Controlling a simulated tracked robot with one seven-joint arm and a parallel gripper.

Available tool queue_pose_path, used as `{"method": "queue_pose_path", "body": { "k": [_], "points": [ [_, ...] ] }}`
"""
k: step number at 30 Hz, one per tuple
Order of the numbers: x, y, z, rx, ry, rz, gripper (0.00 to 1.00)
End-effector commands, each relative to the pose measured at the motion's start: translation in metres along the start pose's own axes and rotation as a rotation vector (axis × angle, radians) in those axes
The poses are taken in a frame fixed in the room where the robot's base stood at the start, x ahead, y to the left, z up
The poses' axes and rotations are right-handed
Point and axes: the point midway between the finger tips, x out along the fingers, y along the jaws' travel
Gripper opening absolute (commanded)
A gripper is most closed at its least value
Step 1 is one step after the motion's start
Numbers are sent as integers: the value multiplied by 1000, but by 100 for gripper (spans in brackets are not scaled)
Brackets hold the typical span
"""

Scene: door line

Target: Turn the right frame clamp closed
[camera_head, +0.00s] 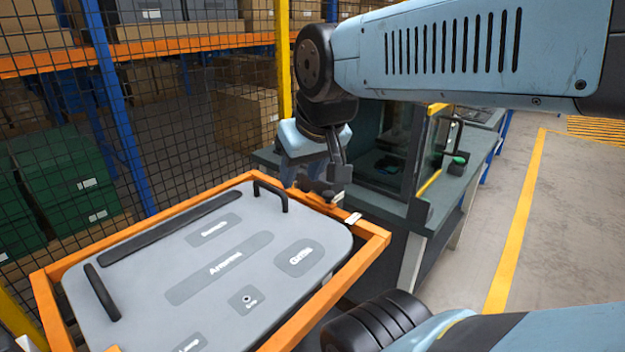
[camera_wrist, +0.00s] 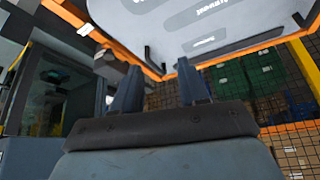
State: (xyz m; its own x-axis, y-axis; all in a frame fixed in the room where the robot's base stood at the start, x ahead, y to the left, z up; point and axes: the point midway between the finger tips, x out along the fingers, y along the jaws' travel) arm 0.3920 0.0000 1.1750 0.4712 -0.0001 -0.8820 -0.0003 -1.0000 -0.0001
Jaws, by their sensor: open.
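A light grey door panel (camera_head: 150,262) lies in an orange frame (camera_head: 375,250), with a black handle at each side. My gripper (camera_head: 322,190) hangs over the frame's far right corner, beside the right-hand handle (camera_head: 270,193). A small orange and dark part, seemingly the right frame clamp, is mostly hidden behind the gripper there, so its angle cannot be told. In the wrist view my gripper (camera_wrist: 157,80) has its two fingers apart with nothing between them. The orange frame edge (camera_wrist: 135,52) and the panel (camera_wrist: 215,25) show just beyond the fingertips.
A dark green workbench (camera_head: 425,215) with a glazed cabinet stands right behind the frame's corner. A wire mesh fence (camera_head: 190,120) with shelving and boxes is behind. The floor (camera_head: 580,220) on the right is clear, with a yellow line.

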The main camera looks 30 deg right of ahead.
Motion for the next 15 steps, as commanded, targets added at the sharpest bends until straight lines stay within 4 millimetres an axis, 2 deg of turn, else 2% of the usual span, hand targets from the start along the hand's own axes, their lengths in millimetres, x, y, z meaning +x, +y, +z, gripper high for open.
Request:
{"method": "queue_pose_path", "body": {
  "k": [8, 13, 15],
  "points": [
    [0, 0, 0, 0, 0, 0, 43],
    [1, 3, -5, 21, -11, -4, 59],
    [3, 7, -12, 53, -30, -8, 63]
  ]
}}
